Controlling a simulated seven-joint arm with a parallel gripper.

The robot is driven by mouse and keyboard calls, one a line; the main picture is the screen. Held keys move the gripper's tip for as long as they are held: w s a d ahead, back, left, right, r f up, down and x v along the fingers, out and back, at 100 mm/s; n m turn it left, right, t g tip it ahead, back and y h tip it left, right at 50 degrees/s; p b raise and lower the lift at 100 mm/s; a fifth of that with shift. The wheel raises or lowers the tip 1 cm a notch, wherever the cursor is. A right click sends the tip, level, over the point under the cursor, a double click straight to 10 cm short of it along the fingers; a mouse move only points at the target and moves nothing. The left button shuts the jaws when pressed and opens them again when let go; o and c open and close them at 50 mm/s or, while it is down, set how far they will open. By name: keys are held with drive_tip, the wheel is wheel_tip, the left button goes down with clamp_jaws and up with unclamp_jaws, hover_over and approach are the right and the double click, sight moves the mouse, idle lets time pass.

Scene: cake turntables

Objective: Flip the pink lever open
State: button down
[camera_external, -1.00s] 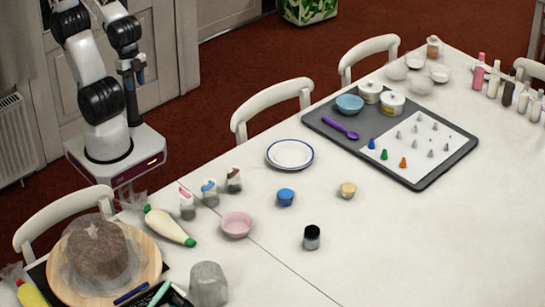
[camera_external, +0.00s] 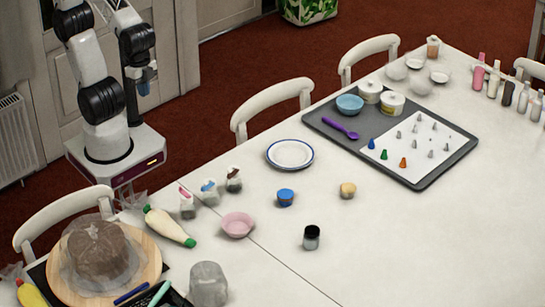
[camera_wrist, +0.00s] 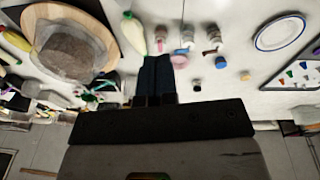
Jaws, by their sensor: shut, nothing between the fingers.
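The pink lever (camera_external: 186,193) is on top of a small clear jar (camera_external: 188,211). This jar is the leftmost in a row of three at the table edge near my base. The lever looks raised at a slant, but it is too small to tell how far open it is. My gripper (camera_external: 145,88) is shut and empty, in the air above and behind the row, apart from the jars.
Beside it stand jars with a blue lever (camera_external: 209,187) and a brown lever (camera_external: 234,174). A piping bag (camera_external: 169,226) lies to the left, near a covered cake (camera_external: 100,253) on a wooden board. A pink bowl (camera_external: 237,224) stands in front. A white plate (camera_external: 290,154) is farther right.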

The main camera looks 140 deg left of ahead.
drive_tip(key=w+f+n+g+h, duration=0.15)
drive_tip(key=w+f+n, duration=0.3)
drive_tip(key=w, duration=0.85)
drive_tip(key=n+g+h, duration=0.1)
drive_tip(key=n+g, duration=0.2)
approach(184, 192)
drive_tip(key=shift+w+a+r, duration=0.1)
drive_tip(key=shift+a+r, duration=0.35)
drive_tip(key=shift+r, duration=0.25)
drive_tip(key=shift+a+r, duration=0.5)
drive_tip(key=shift+r, duration=0.25)
drive_tip(key=shift+f, duration=0.1)
drive_tip(key=shift+x, duration=4.9)
